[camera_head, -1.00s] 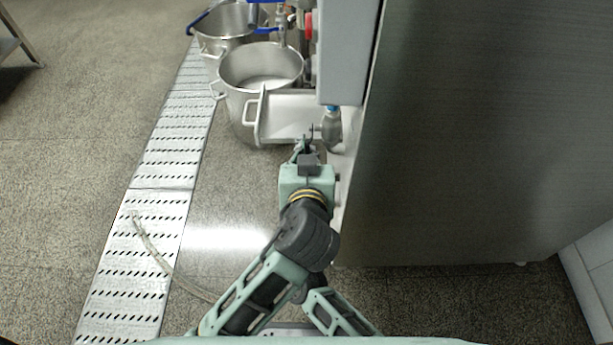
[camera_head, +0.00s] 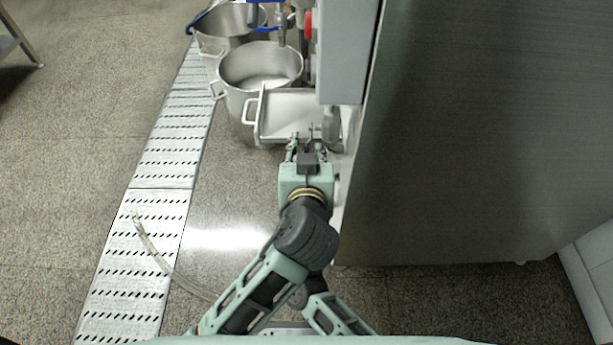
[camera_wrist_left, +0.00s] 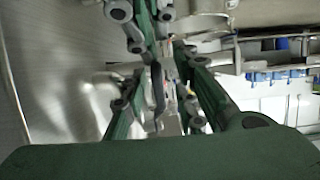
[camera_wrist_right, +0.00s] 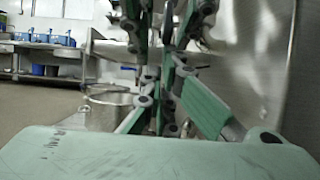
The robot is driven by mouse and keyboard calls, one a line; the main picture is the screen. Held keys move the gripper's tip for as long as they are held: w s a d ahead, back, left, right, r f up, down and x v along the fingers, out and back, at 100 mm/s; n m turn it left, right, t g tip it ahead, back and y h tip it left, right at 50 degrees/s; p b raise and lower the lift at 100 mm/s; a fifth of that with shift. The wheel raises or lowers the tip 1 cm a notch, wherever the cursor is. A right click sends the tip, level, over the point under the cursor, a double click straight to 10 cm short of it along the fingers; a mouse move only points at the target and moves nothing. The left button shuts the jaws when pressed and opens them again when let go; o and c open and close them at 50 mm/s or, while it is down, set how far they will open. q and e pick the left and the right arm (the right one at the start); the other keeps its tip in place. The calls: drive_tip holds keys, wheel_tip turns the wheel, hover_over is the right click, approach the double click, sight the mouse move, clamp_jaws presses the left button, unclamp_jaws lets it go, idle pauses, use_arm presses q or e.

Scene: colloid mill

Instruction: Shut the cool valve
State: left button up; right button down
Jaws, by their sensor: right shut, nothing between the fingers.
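My left gripper (camera_head: 302,142) is in front of the pale tray, just left of the grey valve body (camera_head: 331,125) beside the steel cabinet. Its fingers are spread with a gap between them, and they also show in the left wrist view (camera_wrist_left: 165,80). No blue handle shows on the valve now, and I cannot tell whether the fingers touch it. My right gripper (camera_wrist_right: 160,90) shows only in its own wrist view. Its fingers are together with nothing seen between them.
A grey box (camera_head: 345,55) overhangs the valve, against the large steel cabinet (camera_head: 470,140). A steel pot (camera_head: 238,100) and the pale tray (camera_head: 285,105) stand ahead, with a second pot (camera_head: 222,45) behind. A hose (camera_head: 160,258) lies on the floor.

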use_arm(q)
drive_tip(key=shift+s+f, duration=0.2)
drive_tip(key=shift+f, duration=0.05)
